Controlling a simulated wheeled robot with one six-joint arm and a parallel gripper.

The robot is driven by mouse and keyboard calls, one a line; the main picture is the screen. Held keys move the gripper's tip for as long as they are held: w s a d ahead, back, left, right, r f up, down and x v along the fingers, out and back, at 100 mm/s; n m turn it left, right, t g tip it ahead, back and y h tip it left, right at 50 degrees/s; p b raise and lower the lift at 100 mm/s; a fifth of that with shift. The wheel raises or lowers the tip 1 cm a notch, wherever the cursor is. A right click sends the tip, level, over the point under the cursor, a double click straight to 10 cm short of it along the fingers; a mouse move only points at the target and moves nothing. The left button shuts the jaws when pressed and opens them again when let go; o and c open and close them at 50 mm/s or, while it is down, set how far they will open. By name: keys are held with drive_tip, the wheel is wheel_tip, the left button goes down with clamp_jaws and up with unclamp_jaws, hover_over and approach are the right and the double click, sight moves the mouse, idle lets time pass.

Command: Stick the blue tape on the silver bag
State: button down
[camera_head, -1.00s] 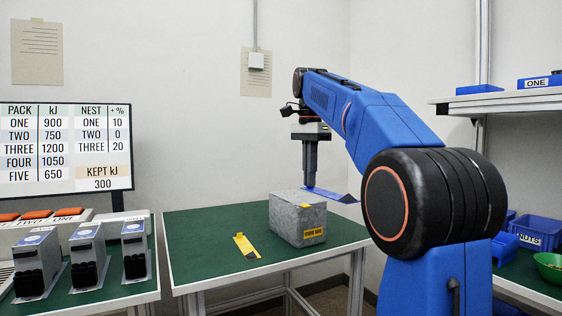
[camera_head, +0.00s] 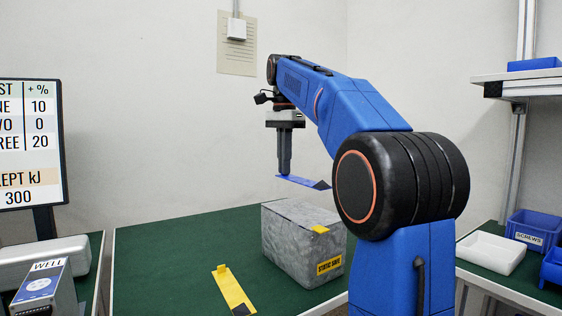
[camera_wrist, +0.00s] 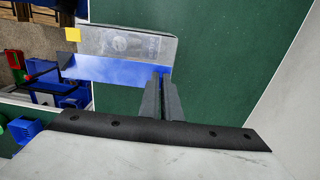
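The silver bag (camera_head: 290,248) is a grey, box-shaped bag standing on the green table, with a yellow tab on its top edge and a yellow label on its front. It also shows in the wrist view (camera_wrist: 125,44). My gripper (camera_head: 284,172) points down above the bag's far left side. It is shut on one end of the blue tape (camera_head: 303,182), a flat blue strip with a dark end that sticks out to the right. In the wrist view the tape (camera_wrist: 115,71) runs left from the fingertips, beside the bag in the picture. The tape appears to hang above the bag, apart from it.
A yellow tape strip (camera_head: 232,290) with a dark end lies on the green table (camera_head: 170,250), left of the bag. A white tray (camera_head: 490,252) and blue bins (camera_head: 533,229) stand on the right bench. A screen (camera_head: 30,150) stands at left. The table's far left is clear.

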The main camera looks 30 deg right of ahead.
hover_over(284, 203)
drive_tip(key=shift+d+f, duration=0.1)
drive_tip(key=shift+f, duration=3.3)
drive_tip(key=shift+f, duration=0.55)
drive_tip(key=c, duration=1.9)
unclamp_jaws()
wheel_tip(284, 203, up, 12)
drive_tip(key=shift+f, duration=0.1)
